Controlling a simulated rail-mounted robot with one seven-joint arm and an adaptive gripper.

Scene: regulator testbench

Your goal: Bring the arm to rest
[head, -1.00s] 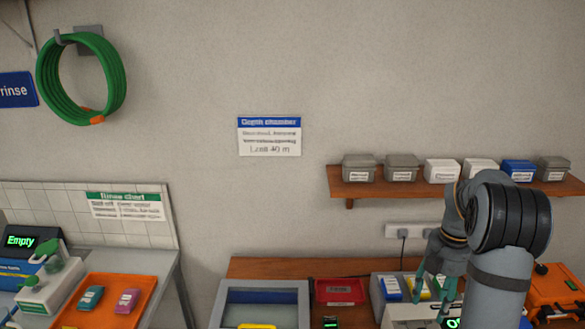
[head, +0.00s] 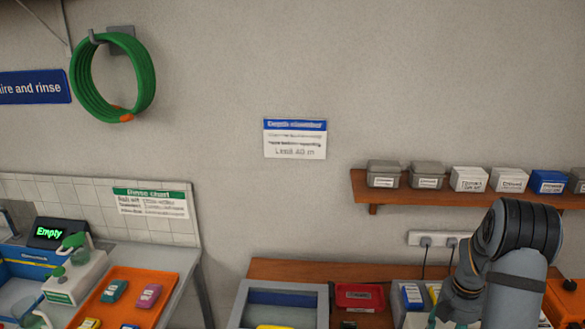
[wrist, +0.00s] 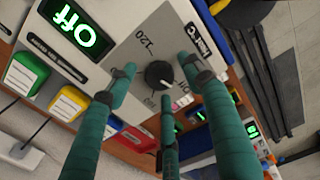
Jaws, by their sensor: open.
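My gripper (wrist: 158,88) shows in the wrist view with its teal fingers spread and nothing held between them. Beyond the fingertips is a black knob (wrist: 159,74) on a pale instrument (wrist: 118,50) whose display (wrist: 76,26) reads "Off". I cannot tell whether any finger touches the instrument. In the head view my arm (head: 522,240) reaches down at the lower right. The bottom edge of that view cuts off most of the gripper.
A wall shelf (head: 450,196) with several small boxes is close behind my arm. The bench below holds a red tray (head: 363,297) and a blue-grey basin (head: 283,292). An orange tray (head: 128,296) lies on the left counter. The wall at centre is bare except for a sign (head: 295,138).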

